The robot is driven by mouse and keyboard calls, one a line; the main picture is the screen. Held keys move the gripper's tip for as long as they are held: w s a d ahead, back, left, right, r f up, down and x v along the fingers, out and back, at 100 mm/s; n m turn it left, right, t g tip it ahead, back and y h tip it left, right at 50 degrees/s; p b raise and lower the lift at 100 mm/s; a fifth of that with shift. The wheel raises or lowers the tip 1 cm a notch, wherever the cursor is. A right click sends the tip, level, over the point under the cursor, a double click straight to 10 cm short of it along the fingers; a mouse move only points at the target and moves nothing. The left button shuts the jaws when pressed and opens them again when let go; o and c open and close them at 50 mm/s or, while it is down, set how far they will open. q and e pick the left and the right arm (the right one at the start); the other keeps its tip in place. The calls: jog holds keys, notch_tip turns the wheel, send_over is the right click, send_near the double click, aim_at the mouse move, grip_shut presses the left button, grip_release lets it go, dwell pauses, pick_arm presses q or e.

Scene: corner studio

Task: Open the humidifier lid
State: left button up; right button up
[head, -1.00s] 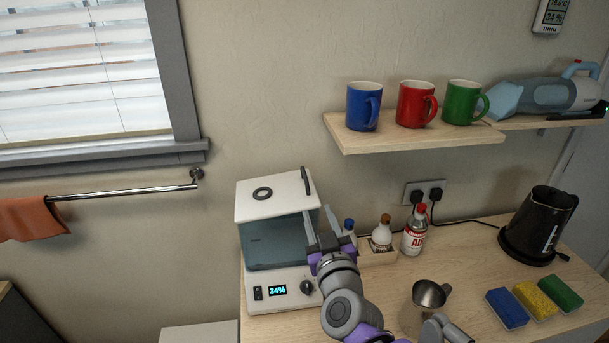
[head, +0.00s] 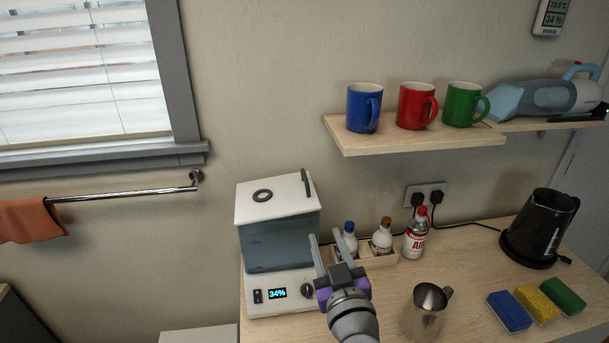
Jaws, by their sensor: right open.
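The humidifier (head: 279,258) stands at the left end of the wooden counter. It has a translucent blue-grey tank, a white base and a display reading 34%. Its white lid (head: 278,202) lies flat on top, shut, with a dark ring on it and a dark handle (head: 306,184) at its right edge. My right gripper (head: 329,244) is in front of the humidifier's right side, below lid height. Its two fingers point up and are apart, with nothing seen between them. My left gripper is not in view.
A wooden caddy (head: 379,262) with bottles stands close behind and right of my gripper. A metal jug (head: 427,307), several sponges (head: 510,311) and a black kettle (head: 540,228) stand further right. A shelf (head: 415,139) with mugs hangs above. Air above the lid is clear.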

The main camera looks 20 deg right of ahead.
aim_at(303, 170)
jog(key=w+m, duration=0.1)
jog(key=w, duration=0.3)
jog(key=w+d+r+m, duration=0.1)
jog(key=w, duration=0.3)
jog(key=w+d+m+b, duration=0.1)
jog(key=w, duration=0.3)
jog(key=shift+w+d+r, duration=0.25)
jog(key=shift+w+r, duration=0.15)
jog(key=p+x, duration=0.1)
jog(key=x, duration=0.9)
jog(key=shift+w+d, duration=0.1)
jog(key=shift+w, duration=0.1)
grip_shut()
